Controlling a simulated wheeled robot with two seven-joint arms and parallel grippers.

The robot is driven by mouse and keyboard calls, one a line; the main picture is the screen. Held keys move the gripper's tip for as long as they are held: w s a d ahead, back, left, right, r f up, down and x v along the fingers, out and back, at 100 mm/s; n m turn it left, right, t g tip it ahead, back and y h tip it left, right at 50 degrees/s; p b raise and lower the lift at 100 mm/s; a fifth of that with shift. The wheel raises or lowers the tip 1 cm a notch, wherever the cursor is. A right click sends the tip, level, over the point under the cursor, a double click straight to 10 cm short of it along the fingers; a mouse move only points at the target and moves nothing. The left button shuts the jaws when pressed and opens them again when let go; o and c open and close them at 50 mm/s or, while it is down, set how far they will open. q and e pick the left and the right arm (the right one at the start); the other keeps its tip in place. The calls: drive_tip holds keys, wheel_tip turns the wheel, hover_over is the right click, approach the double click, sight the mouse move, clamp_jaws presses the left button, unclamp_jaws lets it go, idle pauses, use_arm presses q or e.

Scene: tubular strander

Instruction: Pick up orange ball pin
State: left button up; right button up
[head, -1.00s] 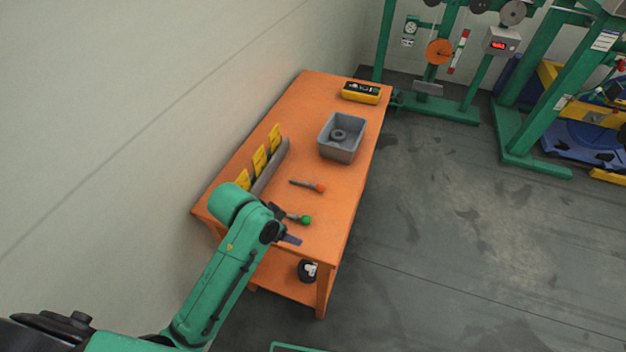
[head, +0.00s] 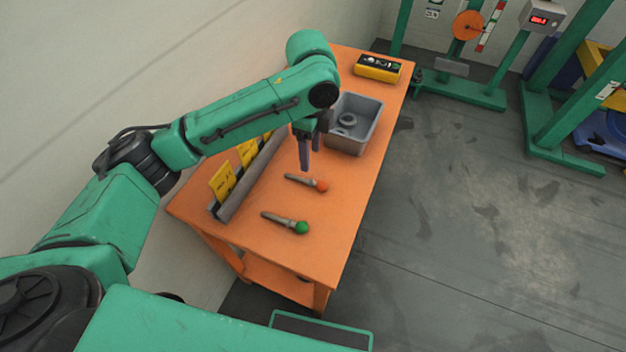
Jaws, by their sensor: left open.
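The orange ball pin (head: 307,183) lies on the orange table, its grey shank to the left and its orange ball (head: 322,186) to the right. My left gripper (head: 306,166) points down just above and behind the pin's middle, apart from it as far as I can tell. Its fingers are open, though they nearly overlap in this view. Nothing shows between them. A second pin with a green ball (head: 301,227) lies nearer on the table. My right gripper is not in view.
The table (head: 335,225) has a grey bin (head: 369,138) with a ring-shaped part inside, right behind my gripper. A yellow device (head: 377,67) sits at the far end. A grey rack with yellow cards (head: 222,183) runs along the left side. The table's right front is clear.

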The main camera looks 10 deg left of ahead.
sight(312, 181)
use_arm(q)
wheel_tip(312, 181, down, 10)
drive_tip(key=shift+d+r+p, duration=0.1)
drive_tip(key=shift+p, duration=0.3)
clamp_jaws()
